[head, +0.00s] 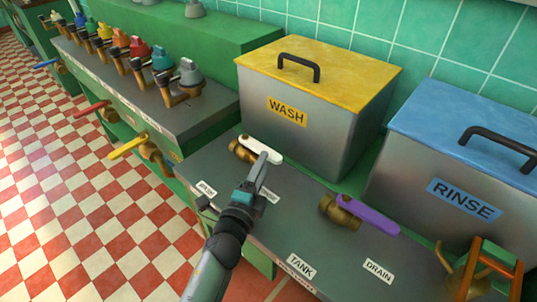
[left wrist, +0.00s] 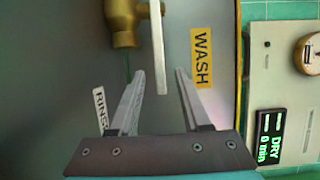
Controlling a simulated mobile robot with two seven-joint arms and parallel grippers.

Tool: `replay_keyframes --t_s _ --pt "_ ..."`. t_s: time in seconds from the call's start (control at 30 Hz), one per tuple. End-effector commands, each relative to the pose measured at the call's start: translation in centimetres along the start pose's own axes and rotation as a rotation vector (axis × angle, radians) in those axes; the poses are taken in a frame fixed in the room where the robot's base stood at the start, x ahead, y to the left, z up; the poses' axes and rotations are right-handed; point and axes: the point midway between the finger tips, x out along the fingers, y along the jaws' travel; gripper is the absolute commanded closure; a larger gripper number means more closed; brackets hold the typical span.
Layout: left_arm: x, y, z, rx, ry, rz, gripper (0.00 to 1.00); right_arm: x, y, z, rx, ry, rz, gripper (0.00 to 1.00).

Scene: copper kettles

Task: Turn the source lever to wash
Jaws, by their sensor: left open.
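The lever with the white handle (head: 262,150) sits on a brass valve (head: 238,150) on the grey counter, in front of the yellow-lidded WASH tank. In the head view its handle points right, away from the valve. My left gripper (head: 264,168) is open at the handle. In the left wrist view, the handle's free end (left wrist: 158,60) shows between the two open fingertips (left wrist: 159,72); I cannot tell if either finger touches it. The brass valve (left wrist: 122,22) is beyond the fingers. My right gripper is not in view.
The WASH tank (head: 300,125) stands close behind the lever. A purple-handled valve (head: 368,215) by the DRAIN label (head: 378,270) is to the right. The RINSE tank (head: 420,185) stands further right. Several coloured valves line the left counter, with red (head: 90,108) and yellow (head: 128,147) levers below.

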Motion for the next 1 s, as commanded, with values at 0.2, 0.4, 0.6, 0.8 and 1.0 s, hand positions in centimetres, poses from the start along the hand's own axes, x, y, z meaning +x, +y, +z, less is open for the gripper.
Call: replay_keyframes --t_s 0.2,0.4,0.6,0.8,1.0 --pt "3.2 0.1 0.0 0.001 0.000 -0.001 0.53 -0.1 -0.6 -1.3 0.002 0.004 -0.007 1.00" --pt "4.7 0.1 0.0 0.000 0.000 0.000 0.53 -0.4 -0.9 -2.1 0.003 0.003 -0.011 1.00" --pt "5.1 0.0 0.0 0.001 0.000 0.000 0.53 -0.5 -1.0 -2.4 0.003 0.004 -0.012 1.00" --pt "5.1 0.0 0.0 0.000 0.000 0.000 0.55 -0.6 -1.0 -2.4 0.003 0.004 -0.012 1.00" --pt "5.1 0.0 0.0 0.000 0.000 0.000 0.77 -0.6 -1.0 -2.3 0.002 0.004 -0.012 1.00"
